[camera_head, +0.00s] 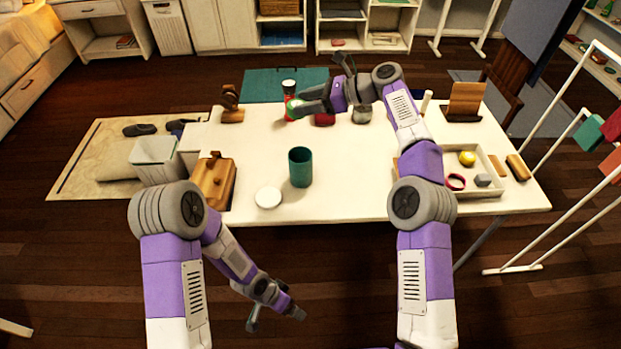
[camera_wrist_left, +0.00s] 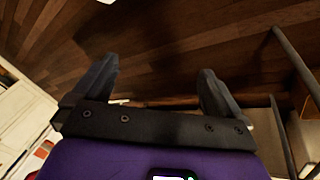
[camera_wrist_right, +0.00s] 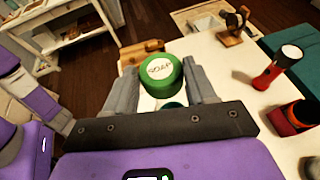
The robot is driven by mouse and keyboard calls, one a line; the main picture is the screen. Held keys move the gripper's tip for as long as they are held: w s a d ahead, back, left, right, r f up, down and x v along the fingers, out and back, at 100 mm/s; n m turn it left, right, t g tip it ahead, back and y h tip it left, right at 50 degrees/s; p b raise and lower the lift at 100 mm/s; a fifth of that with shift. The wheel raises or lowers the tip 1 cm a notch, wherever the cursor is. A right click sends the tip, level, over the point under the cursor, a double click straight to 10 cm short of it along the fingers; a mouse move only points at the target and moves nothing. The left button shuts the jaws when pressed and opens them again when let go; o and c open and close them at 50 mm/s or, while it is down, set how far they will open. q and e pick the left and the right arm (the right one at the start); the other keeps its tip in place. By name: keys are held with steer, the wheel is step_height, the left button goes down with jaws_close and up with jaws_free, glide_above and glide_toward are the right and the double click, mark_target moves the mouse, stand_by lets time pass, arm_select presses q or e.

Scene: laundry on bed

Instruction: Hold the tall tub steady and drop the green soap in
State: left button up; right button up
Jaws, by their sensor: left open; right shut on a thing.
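The green soap (camera_wrist_right: 160,68), a round piece with a white SOAP label, is between the fingers of my right gripper (camera_wrist_right: 162,88). In the head view a bit of the soap (camera_head: 291,101) shows at the right gripper's tips, above the far part of the table. The tall teal tub (camera_head: 300,168) stands upright near the table's front, apart from both grippers.
A round white disc (camera_head: 268,197) lies left of the tub, with a wooden block (camera_head: 214,181) beyond it. A red torch (camera_wrist_right: 272,70) stands at the back. A tray (camera_head: 490,188) with small items is at the right. Table around the tub is mostly clear.

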arm_select(q)
steer(key=w+d+r+m+t+y, duration=0.1)
steer(key=w+r+m, duration=0.15)
steer(key=m, duration=0.35)
steer(key=w+d+r+m+y, duration=0.1)
steer(key=w+d+r+m, duration=0.1)
steer(key=w+m, duration=0.3)
steer(key=m+t+y, duration=0.4)
steer(key=m+t, duration=0.6)
steer(key=m, duration=0.4)
glide_toward(301, 169)
steer(key=f, duration=0.2)
steer(key=s+f, duration=0.1)
steer(key=f, duration=0.2)
steer(key=s+f, duration=0.1)
steer(key=f, duration=0.2)
steer(key=shift+s+d+f, duration=0.15)
steer(key=shift+d, duration=0.1)
steer(key=w, duration=0.4)
steer(key=w+a+t, duration=0.1)
steer(key=w, duration=0.4)
steer(key=w+a+f+t+y, duration=0.1)
steer(key=w, duration=0.3)
steer(key=shift+w+m, duration=0.3)
steer(key=shift+w, duration=0.05)
steer(key=c, duration=0.9)
